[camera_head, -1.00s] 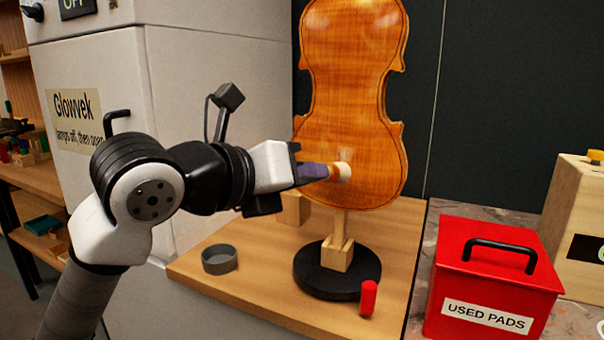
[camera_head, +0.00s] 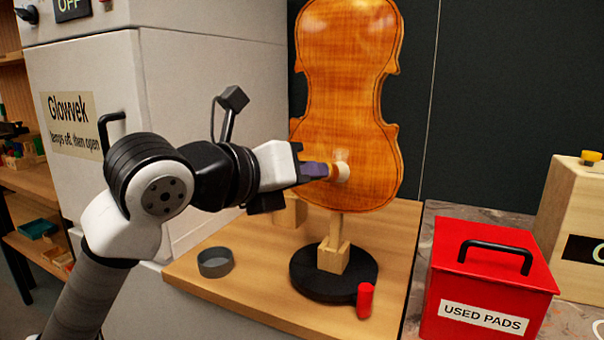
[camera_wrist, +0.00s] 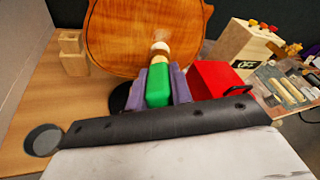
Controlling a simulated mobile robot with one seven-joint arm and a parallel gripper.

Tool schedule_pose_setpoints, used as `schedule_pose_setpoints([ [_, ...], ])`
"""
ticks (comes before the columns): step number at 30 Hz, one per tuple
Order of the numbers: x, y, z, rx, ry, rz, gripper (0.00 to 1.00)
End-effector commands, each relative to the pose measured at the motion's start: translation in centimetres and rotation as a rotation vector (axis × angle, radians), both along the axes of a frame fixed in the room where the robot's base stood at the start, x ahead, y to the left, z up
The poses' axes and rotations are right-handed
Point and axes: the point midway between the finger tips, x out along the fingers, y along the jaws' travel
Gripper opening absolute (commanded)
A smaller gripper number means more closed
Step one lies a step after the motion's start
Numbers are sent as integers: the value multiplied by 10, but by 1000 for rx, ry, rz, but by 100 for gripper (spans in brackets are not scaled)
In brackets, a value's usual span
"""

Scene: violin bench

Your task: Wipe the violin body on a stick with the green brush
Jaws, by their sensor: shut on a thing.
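The orange-brown violin body (camera_head: 345,95) stands upright on a wooden stick fixed in a round black base (camera_head: 334,279). My gripper (camera_head: 322,170) is in front of its lower part, shut on the green brush. In the wrist view the brush's green handle (camera_wrist: 159,86) sits between the two purple fingers, and its pale round tip (camera_wrist: 160,50) points at the violin. In the head view the tip (camera_head: 341,172) overlaps the lower left of the violin; I cannot tell for sure whether it touches. The fingers hide the green handle in the head view.
A grey round dish (camera_head: 215,262), a wooden block (camera_head: 290,210) and a red cylinder (camera_head: 365,300) are on the wooden bench (camera_head: 262,290). A red "USED PADS" box (camera_head: 485,280) stands at right. A white "Glowvek" cabinet (camera_head: 205,110) is at left.

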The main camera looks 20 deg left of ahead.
Motion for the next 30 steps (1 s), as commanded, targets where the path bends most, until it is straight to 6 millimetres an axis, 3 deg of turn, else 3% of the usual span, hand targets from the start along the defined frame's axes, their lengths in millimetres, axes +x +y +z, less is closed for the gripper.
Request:
schedule_pose_setpoints([
  [16, 2, 0, 41, 1, -2, 1, 0],
  [23, 0, 0, 39, -1, -2, 0, 0],
  [30, -1, 0, 19, -1, -1, 0, 0],
])
